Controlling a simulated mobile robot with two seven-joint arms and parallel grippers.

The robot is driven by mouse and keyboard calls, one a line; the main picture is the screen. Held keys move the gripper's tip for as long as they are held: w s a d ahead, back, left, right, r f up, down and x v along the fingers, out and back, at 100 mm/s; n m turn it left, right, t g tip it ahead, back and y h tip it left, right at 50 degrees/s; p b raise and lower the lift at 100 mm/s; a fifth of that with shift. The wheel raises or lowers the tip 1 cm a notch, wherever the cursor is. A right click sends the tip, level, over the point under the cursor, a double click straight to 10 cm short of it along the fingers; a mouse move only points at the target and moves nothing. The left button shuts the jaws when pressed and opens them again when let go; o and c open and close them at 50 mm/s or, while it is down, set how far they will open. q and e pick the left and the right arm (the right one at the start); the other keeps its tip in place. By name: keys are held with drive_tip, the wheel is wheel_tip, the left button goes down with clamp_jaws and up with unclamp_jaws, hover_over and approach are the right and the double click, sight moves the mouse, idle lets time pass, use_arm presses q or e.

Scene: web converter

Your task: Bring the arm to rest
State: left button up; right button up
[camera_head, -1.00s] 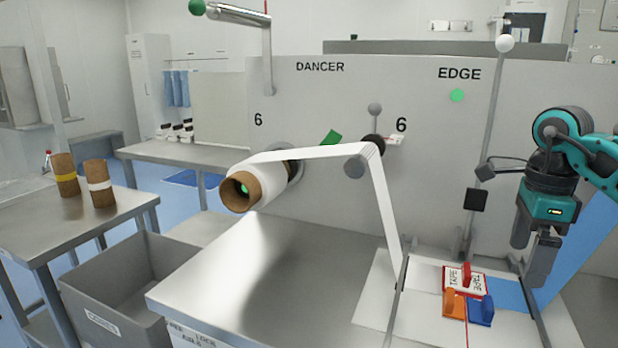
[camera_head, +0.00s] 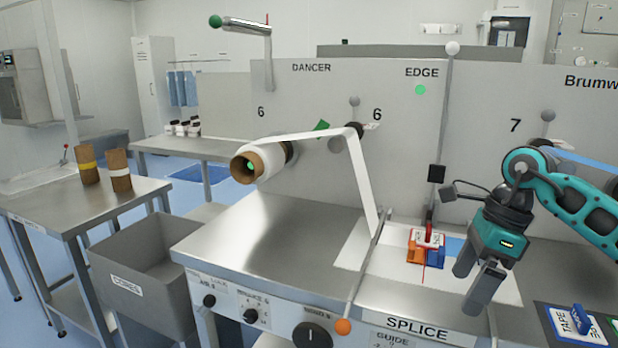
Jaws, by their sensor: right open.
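My right arm comes in from the right edge. Its gripper (camera_head: 472,286) hangs tilted over the right part of the splice table (camera_head: 462,311), with its two dark fingers apart and nothing between them. To its left on the table stand a red-handled piece (camera_head: 428,237), an orange block (camera_head: 415,254) and a blue block (camera_head: 436,258), close together. They are apart from the gripper. My left gripper is not in view.
A white web runs from the roll (camera_head: 265,164) down to the splice table. A grey bin (camera_head: 150,275) stands at the left, beside a steel table (camera_head: 60,205) with two brown cores. A tape holder (camera_head: 575,325) is at the lower right.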

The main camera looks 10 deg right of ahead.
drive_tip(key=s+a+f+m+t+y, duration=0.25)
drive_tip(key=a+m+y, duration=0.5)
drive_tip(key=a, duration=0.45)
drive_tip(key=s+a+f+m+t+y, duration=0.1)
drive_tip(key=a+m+t+y, duration=0.3)
drive_tip(key=a+m+y, duration=0.55)
drive_tip(key=d+f+m+t+h, duration=0.2)
drive_tip(key=f+m+t+h, duration=0.35)
drive_tip(key=m, duration=0.45)
drive_tip(key=d+f+m+t+h, duration=0.3)
drive_tip(key=f+m+t+h, duration=0.3)
drive_tip(key=m, duration=0.3)
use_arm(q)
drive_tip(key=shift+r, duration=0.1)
use_arm(e)
drive_tip(key=s+d+f+m+g+h, duration=0.3)
drive_tip(key=s+f+m+g+h, duration=0.4)
drive_tip(key=s+f+m, duration=0.3)
wheel_tip(320, 180, down, 5)
drive_tip(key=s, duration=0.2)
drive_tip(key=shift+s+d+r, duration=0.2)
drive_tip(key=shift+s+d, duration=0.1)
